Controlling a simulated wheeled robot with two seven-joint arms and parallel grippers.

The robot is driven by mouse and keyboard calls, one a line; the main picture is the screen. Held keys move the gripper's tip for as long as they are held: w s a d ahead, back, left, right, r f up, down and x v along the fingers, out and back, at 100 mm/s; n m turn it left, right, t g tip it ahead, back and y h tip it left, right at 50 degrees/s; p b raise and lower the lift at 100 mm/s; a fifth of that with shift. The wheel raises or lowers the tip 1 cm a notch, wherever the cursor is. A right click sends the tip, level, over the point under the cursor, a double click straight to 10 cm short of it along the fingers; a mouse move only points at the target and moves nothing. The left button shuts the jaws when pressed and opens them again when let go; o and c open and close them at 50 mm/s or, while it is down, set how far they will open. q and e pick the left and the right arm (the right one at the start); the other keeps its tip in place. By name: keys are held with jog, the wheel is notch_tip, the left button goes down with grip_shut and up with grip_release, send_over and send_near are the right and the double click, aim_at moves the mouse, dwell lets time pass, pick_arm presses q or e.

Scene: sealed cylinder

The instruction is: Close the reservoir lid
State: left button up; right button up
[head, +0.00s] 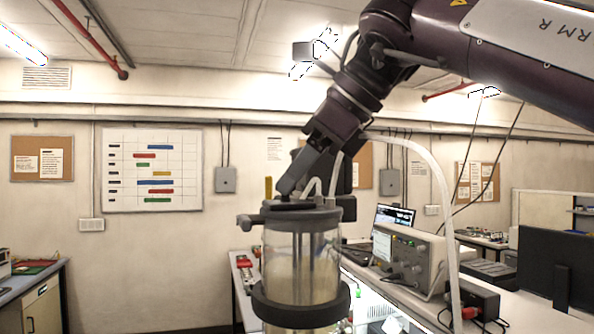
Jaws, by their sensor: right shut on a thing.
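The reservoir is a clear upright cylinder (285,265) with pale contents and a dark band (300,309) around its lower part. A dark grey lid (300,218) sits at its top, with a small knob sticking out on the left. Thin rods or tubes show inside the cylinder. My right gripper (287,196) comes down from the upper right and is shut on the top of the lid. The fingertips are small here, and the exact grip is partly hidden. I cannot tell whether the lid is fully seated. My left gripper is not in view.
A pale hose (440,200) arches from my right wrist down to the right. Behind the cylinder is a bench with a bench instrument (408,258), a laptop (394,217) and a dark box (470,300). A dark monitor (557,265) stands at right. Free floor lies at left.

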jog(key=o, duration=1)
jog(key=shift+a+f, duration=0.1)
jog(key=shift+f, duration=0.05)
jog(key=v, duration=0.8)
jog(key=shift+f, duration=0.1)
jog(key=shift+w, duration=0.15)
